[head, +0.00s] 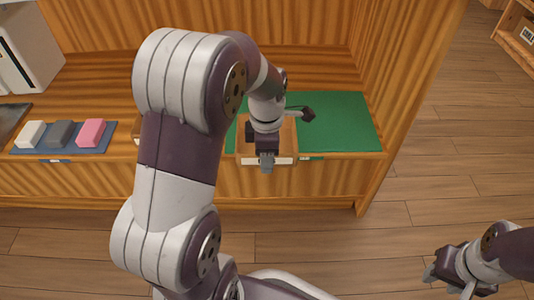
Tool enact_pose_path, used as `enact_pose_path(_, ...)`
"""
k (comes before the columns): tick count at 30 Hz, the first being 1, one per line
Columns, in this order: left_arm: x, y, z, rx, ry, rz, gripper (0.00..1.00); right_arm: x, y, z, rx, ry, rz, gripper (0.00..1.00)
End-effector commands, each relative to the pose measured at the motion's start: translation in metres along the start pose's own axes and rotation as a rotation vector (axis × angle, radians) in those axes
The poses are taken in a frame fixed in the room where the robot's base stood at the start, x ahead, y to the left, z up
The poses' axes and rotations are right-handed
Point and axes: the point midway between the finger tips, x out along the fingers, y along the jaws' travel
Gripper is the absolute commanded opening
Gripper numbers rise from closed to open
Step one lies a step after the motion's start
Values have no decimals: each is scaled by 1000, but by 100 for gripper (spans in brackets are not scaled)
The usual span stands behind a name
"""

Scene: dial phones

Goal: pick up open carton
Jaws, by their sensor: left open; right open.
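An open carton (285,140), brown with a pale strip on its front, sits at the front edge of the green mat (345,120). My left arm reaches over it from above and hides much of it. My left gripper (266,163) points down at the carton's front side, open. Whether its fingers touch the carton wall cannot be told. My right gripper (440,278) is open and empty, low at the right over the floor, well away from the counter.
A dark blue mat (60,148) at the left holds a white block (31,134), a grey block (60,134) and a pink block (91,132). A brown edge (136,130) shows beside my arm. A dark-ended object (307,114) is behind the carton. The mat's right side is clear.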

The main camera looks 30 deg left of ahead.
Motion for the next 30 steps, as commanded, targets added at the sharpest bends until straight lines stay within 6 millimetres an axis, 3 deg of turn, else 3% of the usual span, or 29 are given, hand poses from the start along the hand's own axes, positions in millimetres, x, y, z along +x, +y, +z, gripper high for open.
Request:
enact_pose_path(9,-7,0,0,0,0,1,47,-6,0,-1,0,0,0,43)
enact_pose_path(21,-96,0,0,0,0,1,47,-73,0,-9,0,0,0,43)
enact_pose_path(25,-116,0,0,0,0,1,47,-85,0,-10,0,0,0,43)
enact_pose_path(30,-127,0,0,0,0,0,47,-91,0,-11,0,0,0,43)
